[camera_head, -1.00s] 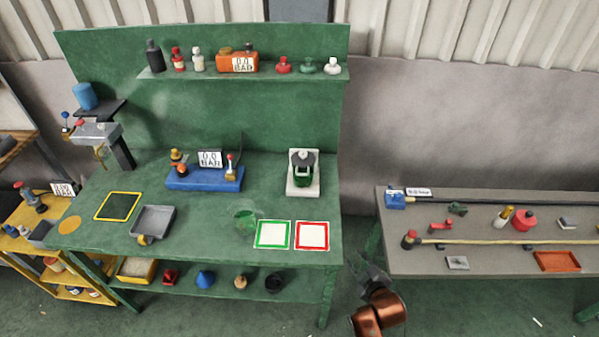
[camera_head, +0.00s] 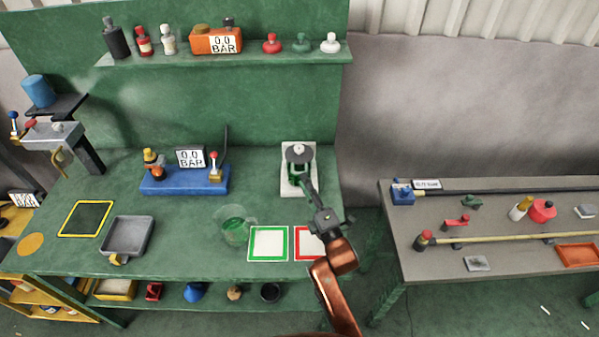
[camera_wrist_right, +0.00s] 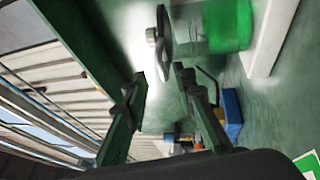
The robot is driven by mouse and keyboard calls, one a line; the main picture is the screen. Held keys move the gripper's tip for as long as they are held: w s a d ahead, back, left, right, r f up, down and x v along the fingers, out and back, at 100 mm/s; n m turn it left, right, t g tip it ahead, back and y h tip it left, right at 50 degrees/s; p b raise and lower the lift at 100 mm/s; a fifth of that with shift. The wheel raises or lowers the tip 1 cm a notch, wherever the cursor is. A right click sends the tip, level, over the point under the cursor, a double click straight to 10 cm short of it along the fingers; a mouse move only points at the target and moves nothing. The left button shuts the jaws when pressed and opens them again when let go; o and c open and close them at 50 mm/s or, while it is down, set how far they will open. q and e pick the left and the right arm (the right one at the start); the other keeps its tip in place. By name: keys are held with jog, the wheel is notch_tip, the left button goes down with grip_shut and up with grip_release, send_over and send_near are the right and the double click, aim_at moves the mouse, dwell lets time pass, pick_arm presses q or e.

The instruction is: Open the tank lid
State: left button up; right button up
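The tank stands on a white base (camera_head: 291,188) at the right of the green bench, with a dark round lid (camera_head: 299,152) on top. In the right wrist view the tank (camera_wrist_right: 228,25) is clear with green liquid, and its grey lid (camera_wrist_right: 164,42) with a small knob (camera_wrist_right: 152,36) appears seated across the tank's top. My right gripper (camera_head: 304,182) reaches in front of the tank and hides part of it. In the wrist view its two fingers (camera_wrist_right: 160,82) are apart with nothing between them, close to the lid's edge. My left gripper is not in view.
A blue gauge unit (camera_head: 186,181) stands left of the tank. A glass bowl (camera_head: 234,226), a green-framed pad (camera_head: 268,244) and a partly covered red-framed pad (camera_head: 308,249) lie nearer the front. A shelf (camera_head: 225,54) with bottles runs above.

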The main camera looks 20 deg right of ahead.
aim_at(299, 159)
jog(key=x, duration=0.4)
jog(key=shift+w+a, duration=0.15)
jog(key=shift+w, duration=0.25)
jog(key=c, duration=0.7)
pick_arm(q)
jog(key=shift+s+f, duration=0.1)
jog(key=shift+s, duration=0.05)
pick_arm(e)
grip_shut()
jog(key=shift+r, duration=0.1)
